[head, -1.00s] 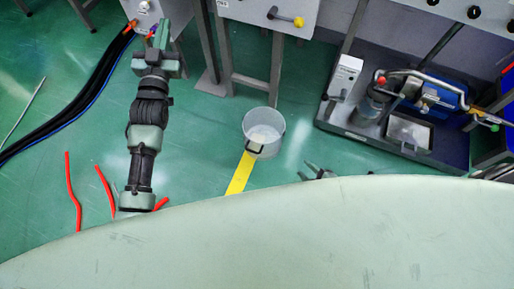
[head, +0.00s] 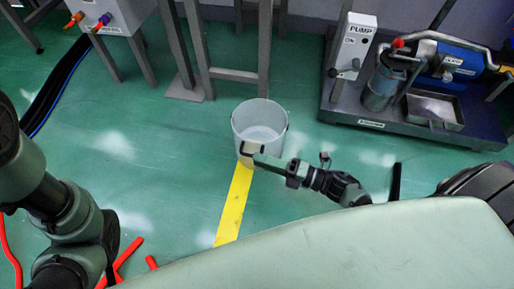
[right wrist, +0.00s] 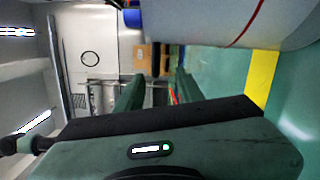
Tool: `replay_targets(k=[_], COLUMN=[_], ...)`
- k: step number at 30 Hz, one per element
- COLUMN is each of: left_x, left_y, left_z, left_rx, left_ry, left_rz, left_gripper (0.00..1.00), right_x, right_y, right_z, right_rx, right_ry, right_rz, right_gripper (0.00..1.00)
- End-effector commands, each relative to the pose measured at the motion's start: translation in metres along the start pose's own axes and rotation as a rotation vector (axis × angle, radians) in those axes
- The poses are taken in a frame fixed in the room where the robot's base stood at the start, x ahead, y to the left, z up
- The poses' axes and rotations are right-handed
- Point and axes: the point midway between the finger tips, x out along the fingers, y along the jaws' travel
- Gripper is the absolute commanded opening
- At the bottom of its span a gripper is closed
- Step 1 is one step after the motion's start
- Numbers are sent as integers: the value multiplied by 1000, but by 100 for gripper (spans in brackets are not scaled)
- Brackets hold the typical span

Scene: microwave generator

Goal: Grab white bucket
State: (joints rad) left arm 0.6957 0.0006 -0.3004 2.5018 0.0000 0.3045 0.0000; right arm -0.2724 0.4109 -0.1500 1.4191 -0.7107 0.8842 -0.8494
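The white bucket (head: 260,122) stands upright on the green floor in the middle of the head view, with a black handle (head: 251,150) on its near side. My right gripper (head: 258,160) is at the bucket's near side, close to the handle; I cannot tell whether it touches. The right wrist view shows its two fingers (right wrist: 158,95) apart with nothing clear between them. A pale curved surface with a red line, apparently the bucket's side (right wrist: 225,20), fills the upper right there. My left arm shows at the left of the head view, but its gripper is hidden or out of view.
A yellow floor strip (head: 234,203) runs from the bucket toward me. A pump unit (head: 415,95) on a dark base stands at the right. A metal stand (head: 234,75) is behind the bucket. The floor left of the bucket is clear.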

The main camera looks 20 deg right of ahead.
Motion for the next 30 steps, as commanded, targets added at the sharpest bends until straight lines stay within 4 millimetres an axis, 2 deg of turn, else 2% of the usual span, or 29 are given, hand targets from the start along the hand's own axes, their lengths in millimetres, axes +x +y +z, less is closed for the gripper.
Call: replay_targets(k=[5,11,15,23,24,27,28,30], left_x=[-10,-31,-34,-34,-34,-34,-34,-34], left_y=[2,7,7,7,7,7,7,7], left_z=[-4,-11,-12,-12,-12,-12,-12,-12], left_rx=[0,0,1,1,0,0,0,0], left_ry=[2,0,-1,0,0,0,0,0], left_rz=[1,1,1,1,1,1,1,1], left_gripper=[0,0,0,0,0,0,0,0], right_x=[21,50,66,69,69,69,69,69], right_y=[-1,-1,2,3,3,3,3,3], right_z=[1,5,5,6,6,6,6,6], right_rx=[-1,-2,2,4,4,4,4,4], right_ry=[-1,-1,-2,-3,-3,-3,-3,-3], right_rz=[3,3,2,-2,-1,-1,-1,-1], right_gripper=[37,37,37,37,31,4,0,0])
